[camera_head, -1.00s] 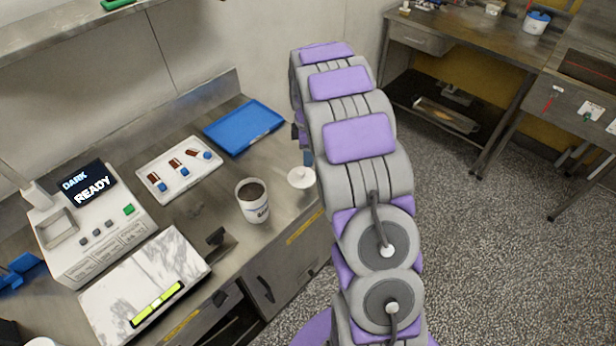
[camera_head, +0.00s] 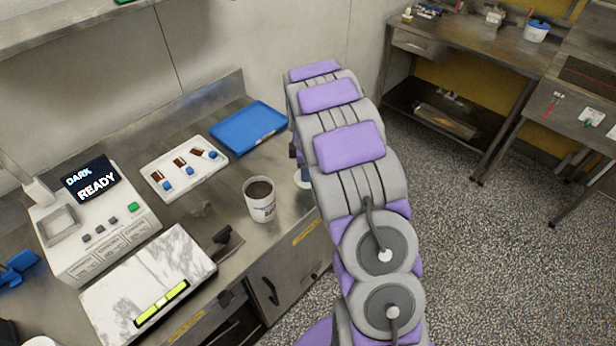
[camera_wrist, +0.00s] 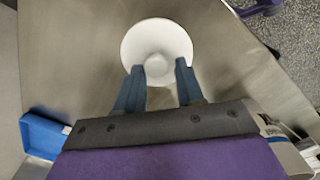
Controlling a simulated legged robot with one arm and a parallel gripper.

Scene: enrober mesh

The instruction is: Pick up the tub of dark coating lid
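The white round lid (camera_wrist: 157,45) lies on the steel counter in the wrist view, just beyond my fingertips. In the head view only a sliver of the lid (camera_head: 301,180) shows beside my arm, which hides the rest. My gripper (camera_wrist: 160,70) is open, with its two blue fingers apart at the lid's near edge. I cannot tell whether they touch it. The white tub of dark coating (camera_head: 260,204) stands open and upright on the counter, dark inside. It partly shows at the right of the wrist view (camera_wrist: 270,128).
A blue tray (camera_head: 248,130) lies at the back of the counter. A white tray (camera_head: 184,170) with several brown pieces and blue items is left of it. A machine reading "DARK READY" (camera_head: 95,225) and a marble slab (camera_head: 150,280) stand at the left.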

